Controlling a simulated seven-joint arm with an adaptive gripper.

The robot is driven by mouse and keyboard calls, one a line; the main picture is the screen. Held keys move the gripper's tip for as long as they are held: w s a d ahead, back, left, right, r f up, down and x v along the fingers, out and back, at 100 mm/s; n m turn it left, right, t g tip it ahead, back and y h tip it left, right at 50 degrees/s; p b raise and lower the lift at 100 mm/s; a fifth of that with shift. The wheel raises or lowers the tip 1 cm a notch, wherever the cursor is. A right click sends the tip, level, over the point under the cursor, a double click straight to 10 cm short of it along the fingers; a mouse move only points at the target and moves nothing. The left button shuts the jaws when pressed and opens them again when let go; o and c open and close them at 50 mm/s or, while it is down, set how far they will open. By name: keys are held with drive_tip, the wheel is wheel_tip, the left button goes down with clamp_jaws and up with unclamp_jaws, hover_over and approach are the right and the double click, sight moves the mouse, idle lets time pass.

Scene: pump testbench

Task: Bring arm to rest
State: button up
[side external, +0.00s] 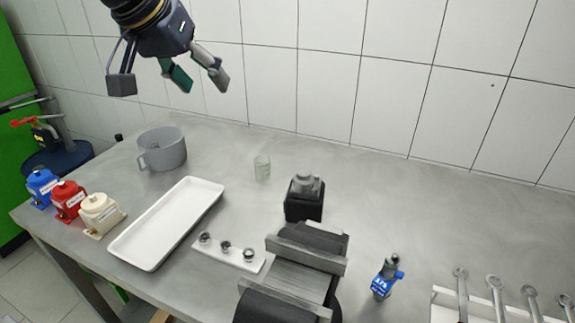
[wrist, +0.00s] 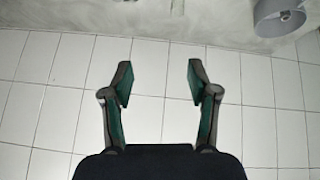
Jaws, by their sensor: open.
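My gripper (side external: 168,80) is at the upper left of the side external view, raised well above the bench and in front of the tiled wall. Its fingers are spread apart with nothing between them. My gripper touches nothing in either view.
The air around my gripper is clear.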

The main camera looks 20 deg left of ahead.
drive_tip(key=s+a+n, duration=0.1)
drive_tip(key=s+a, duration=0.8)
drive_tip(key=a, duration=0.2)
drive_tip(key=s+a+f+m+g, duration=0.1)
drive_tip(key=s+a+f+m, duration=0.1)
drive_tip(key=s+f, duration=1)
drive_tip(key=shift+s+a+y, duration=0.3)
drive_tip(key=shift+a, duration=0.3)
drive_tip(key=shift+f, duration=0.1)
